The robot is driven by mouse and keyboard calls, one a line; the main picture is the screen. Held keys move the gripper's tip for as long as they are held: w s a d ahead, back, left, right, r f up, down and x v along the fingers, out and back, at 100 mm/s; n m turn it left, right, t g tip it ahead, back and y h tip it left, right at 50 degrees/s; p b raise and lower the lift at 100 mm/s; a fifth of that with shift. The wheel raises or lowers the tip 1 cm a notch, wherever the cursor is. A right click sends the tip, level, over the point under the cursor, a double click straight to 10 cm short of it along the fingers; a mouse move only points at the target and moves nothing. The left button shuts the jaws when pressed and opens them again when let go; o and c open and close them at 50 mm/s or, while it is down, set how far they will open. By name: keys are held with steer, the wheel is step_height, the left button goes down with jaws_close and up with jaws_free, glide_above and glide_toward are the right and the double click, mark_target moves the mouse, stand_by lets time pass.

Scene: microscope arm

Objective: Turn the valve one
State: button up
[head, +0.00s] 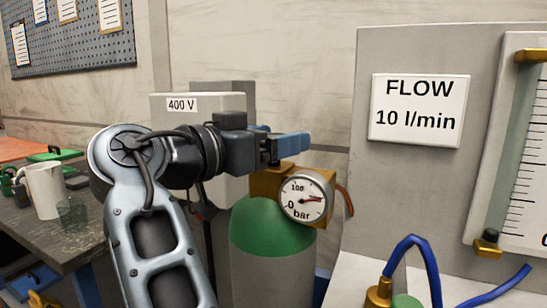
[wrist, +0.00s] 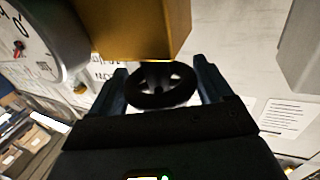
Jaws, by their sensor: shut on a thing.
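A black valve handwheel (wrist: 160,86) sits under a brass valve block (wrist: 135,30) in the wrist view. My gripper (wrist: 162,72) has one blue finger on each side of the wheel and is shut on it. In the head view my gripper (head: 287,145) reaches in from the left, just above the brass block (head: 267,181) on a grey gas cylinder (head: 270,270) with a green shoulder. The wheel is hidden there behind the fingers. A round gauge (head: 303,199) marked bar is fixed to the block. Its red needle points right.
A panel (head: 415,180) with a "FLOW 10 l/min" sign (head: 417,110) stands at the right, with a scaled flow tube and blue hose (head: 412,240). A grey 400 V box (head: 228,104) is behind my arm. A bench with a white mug (head: 44,190) is at the left.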

steer(key=shift+m+g+h+b, duration=0.65)
steer(key=shift+m+g+h, duration=0.95)
steer(key=shift+g, duration=0.3)
steer(key=o, duration=1)
steer(key=shift+c, duration=0.2)
steer(key=v, duration=0.7)
steer(key=shift+a, duration=0.35)
steer(key=shift+s, duration=0.15)
